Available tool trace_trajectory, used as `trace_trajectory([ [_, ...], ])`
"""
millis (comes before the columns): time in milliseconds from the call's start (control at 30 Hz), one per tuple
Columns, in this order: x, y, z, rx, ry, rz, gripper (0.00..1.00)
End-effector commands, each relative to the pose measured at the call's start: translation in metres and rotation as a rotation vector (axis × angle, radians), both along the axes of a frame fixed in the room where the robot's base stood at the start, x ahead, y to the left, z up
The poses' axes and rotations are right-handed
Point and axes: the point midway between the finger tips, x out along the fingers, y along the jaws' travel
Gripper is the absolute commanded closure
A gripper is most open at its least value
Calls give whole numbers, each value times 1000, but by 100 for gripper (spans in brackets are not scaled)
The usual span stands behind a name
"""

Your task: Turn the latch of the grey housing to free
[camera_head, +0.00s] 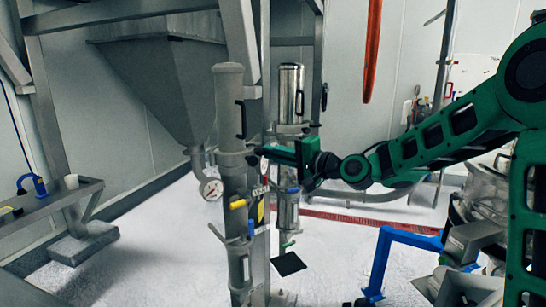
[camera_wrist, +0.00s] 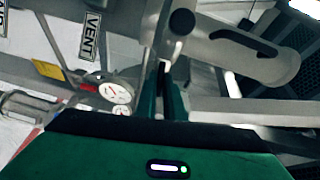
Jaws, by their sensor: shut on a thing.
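The grey housing (camera_head: 230,115) is an upright grey cylinder with a black handle on its side, left of my gripper in the head view. In the wrist view the grey housing (camera_wrist: 228,55) lies across the upper right, with its black handle showing. My gripper (camera_head: 264,152) reaches in from the right at the housing's middle joint. Its fingers (camera_wrist: 163,95) are closed together around a small dark part, seemingly the latch, mostly hidden between them. A black round knob (camera_wrist: 182,21) shows just beyond the fingertips. The latch's exact angle cannot be told.
A shiny steel cylinder (camera_head: 290,95) stands behind the housing. A steel bench (camera_head: 50,205) is at left, blue tubing (camera_head: 385,255) at lower right.

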Motion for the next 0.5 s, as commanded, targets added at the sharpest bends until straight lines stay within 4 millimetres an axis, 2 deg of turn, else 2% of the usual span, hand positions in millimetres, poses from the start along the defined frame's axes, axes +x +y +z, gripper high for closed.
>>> trace_trajectory([
  [500, -2, 1, -2, -405, -246, 3, 100],
])
